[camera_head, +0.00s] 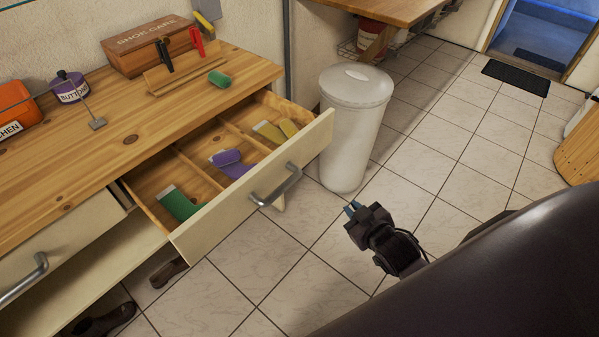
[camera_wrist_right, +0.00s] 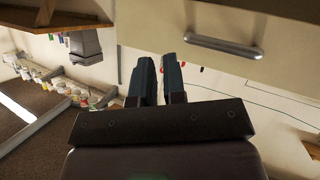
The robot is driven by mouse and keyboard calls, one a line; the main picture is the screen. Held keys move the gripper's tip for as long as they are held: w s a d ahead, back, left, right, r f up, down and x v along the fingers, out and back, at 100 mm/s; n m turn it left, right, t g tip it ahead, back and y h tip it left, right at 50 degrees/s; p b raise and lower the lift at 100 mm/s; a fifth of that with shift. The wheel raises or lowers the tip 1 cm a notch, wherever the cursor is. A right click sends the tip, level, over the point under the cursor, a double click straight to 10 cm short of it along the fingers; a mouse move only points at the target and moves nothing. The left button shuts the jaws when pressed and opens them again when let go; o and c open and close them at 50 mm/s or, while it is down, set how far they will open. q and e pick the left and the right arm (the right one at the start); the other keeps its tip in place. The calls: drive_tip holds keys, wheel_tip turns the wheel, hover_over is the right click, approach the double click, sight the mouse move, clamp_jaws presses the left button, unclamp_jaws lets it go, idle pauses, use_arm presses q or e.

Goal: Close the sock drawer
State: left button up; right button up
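The sock drawer (camera_head: 238,207) is pulled out from under the wooden counter, its pale front facing lower right. Its metal handle (camera_head: 276,186) is on the front. Inside, wooden dividers separate green socks (camera_head: 180,204), purple socks (camera_head: 230,164) and yellow socks (camera_head: 272,131). My right gripper (camera_head: 352,208) is in front of the drawer, right of the handle and apart from it. In the right wrist view, its two fingers (camera_wrist_right: 158,80) have a narrow empty gap between them; a pale front with a handle (camera_wrist_right: 224,46) lies beyond. My left gripper is not in view.
A white lidded bin (camera_head: 354,130) stands close beside the drawer's right end. Another handled front (camera_head: 40,270) is at lower left, with dark shoes (camera_head: 104,322) below. The counter (camera_head: 120,140) holds a shoe care box (camera_head: 148,45). Tiled floor (camera_head: 440,165) is clear to the right.

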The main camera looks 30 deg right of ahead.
drive_tip(key=w+d+f+n+b, duration=0.1)
drive_tip(key=n, duration=0.1)
drive_tip(key=w+d+f+n+t+b, duration=0.1)
drive_tip(key=w+d+n+b, duration=0.1)
drive_tip(key=w+d+f+n+t+b, duration=0.1)
drive_tip(key=w+n+b, duration=0.1)
drive_tip(key=shift+w+d+n, duration=0.15)
drive_tip(key=shift+d+n, duration=0.05)
drive_tip(key=shift+n, duration=0.2)
clamp_jaws()
use_arm(q)
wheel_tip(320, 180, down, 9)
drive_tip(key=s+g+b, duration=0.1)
drive_tip(key=b, duration=0.2)
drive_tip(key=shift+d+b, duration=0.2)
drive_tip(key=shift+b, duration=0.1)
use_arm(e)
drive_tip(key=n+t+y, duration=0.1)
drive_tip(key=n+y, duration=0.7)
drive_tip(key=n, duration=2.2)
approach(297, 159)
drive_tip(key=x, duration=0.7)
drive_tip(key=shift+w, duration=0.35)
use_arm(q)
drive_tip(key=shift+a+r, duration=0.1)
use_arm(e)
drive_tip(key=shift+w+a+n, duration=0.1)
drive_tip(key=shift+n, duration=0.2)
